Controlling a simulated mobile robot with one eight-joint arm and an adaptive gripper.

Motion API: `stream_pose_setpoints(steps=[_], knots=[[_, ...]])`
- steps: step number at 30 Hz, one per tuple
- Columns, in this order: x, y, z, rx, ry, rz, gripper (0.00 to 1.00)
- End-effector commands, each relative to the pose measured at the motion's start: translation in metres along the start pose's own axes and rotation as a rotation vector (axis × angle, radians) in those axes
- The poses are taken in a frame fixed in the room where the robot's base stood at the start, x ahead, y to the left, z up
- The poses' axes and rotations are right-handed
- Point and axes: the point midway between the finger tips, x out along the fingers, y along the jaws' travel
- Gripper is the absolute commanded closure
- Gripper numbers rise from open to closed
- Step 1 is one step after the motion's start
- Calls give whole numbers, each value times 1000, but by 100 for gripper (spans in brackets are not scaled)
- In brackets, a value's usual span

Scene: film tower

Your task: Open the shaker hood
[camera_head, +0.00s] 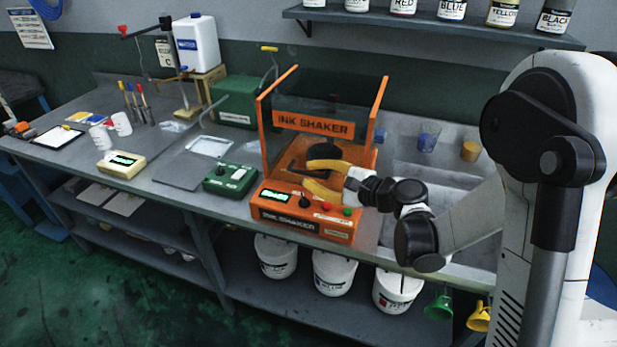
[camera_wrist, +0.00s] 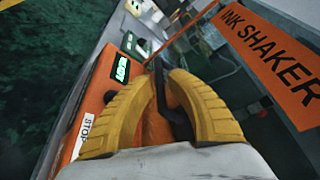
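The orange ink shaker (camera_head: 304,222) stands on the bench, with a display, a knob and red and green buttons on its front. Its hood (camera_head: 313,124) has orange side bars, a see-through dark panel and an "INK SHAKER" sign, which also shows in the wrist view (camera_wrist: 272,58). The hood rises above the base; I cannot tell its exact angle. My gripper (camera_head: 312,178), with yellow fingers, is at the shaker's front, below the sign. In the wrist view its fingers (camera_wrist: 163,82) are apart, with a thin black bar (camera_wrist: 160,88) between them. Whether they touch the bar is unclear.
A green control box (camera_head: 230,178) sits left of the shaker, beside a grey plate (camera_head: 185,172). A yellow scale (camera_head: 122,164) is farther left. A sink (camera_head: 440,175) lies to the right. An ink shelf (camera_head: 430,27) hangs above. White buckets (camera_head: 334,273) stand below.

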Motion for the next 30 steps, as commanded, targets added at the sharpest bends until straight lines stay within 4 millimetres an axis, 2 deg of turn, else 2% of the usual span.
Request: stream_pose_setpoints(steps=[4, 13, 15, 23, 30], knots=[[12, 0, 0, 0, 0, 0, 80], [13, 0, 0, -1, 1, 0, 81], [13, 0, 0, -1, 1, 0, 100], [13, -2, 1, 3, 1, 1, 100], [9, -25, 8, 61, 2, 26, 100]])
